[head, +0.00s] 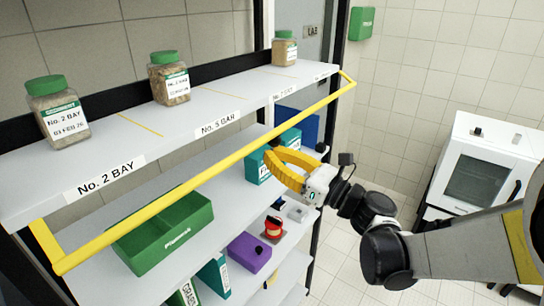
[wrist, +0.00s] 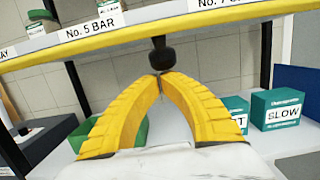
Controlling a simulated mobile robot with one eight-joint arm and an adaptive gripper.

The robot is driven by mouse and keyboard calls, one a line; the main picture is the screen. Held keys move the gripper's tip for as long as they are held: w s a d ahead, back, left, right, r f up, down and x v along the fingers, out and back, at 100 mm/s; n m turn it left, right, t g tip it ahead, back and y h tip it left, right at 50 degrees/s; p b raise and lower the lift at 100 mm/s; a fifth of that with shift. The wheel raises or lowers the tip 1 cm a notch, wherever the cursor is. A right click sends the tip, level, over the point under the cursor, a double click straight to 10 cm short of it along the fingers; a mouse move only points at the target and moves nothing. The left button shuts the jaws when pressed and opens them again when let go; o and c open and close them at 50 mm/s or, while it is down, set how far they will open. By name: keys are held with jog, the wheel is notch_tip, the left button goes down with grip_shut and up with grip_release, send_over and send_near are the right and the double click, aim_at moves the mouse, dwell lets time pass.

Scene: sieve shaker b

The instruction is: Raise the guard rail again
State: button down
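The yellow guard rail (head: 215,165) runs low along the front of the top shelf, its bar hanging out in front of the shelf edge. It crosses the top of the wrist view (wrist: 215,22). A black knob (wrist: 160,54) hangs from the rail's underside in the wrist view. My gripper (head: 271,158), with yellow ribbed fingers, is just below the rail. Its fingertips (wrist: 159,77) come together right under the knob, close to it; I cannot tell whether they touch it. The gripper looks shut with nothing seen between the fingers.
Labelled jars with green lids (head: 170,79) stand on the top shelf (head: 120,135). Lower shelves hold a green bin (head: 165,232), teal boxes (wrist: 277,110) and a purple box (head: 249,253). A white cabinet (head: 488,170) stands at right. Open floor lies between the shelves and the cabinet.

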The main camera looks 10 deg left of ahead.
jog(key=shift+s+d+r+g+h+p, duration=0.15)
jog(key=shift+d+r+g+h+p, duration=0.2)
jog(key=shift+p, duration=0.35)
jog(key=shift+f, duration=0.1)
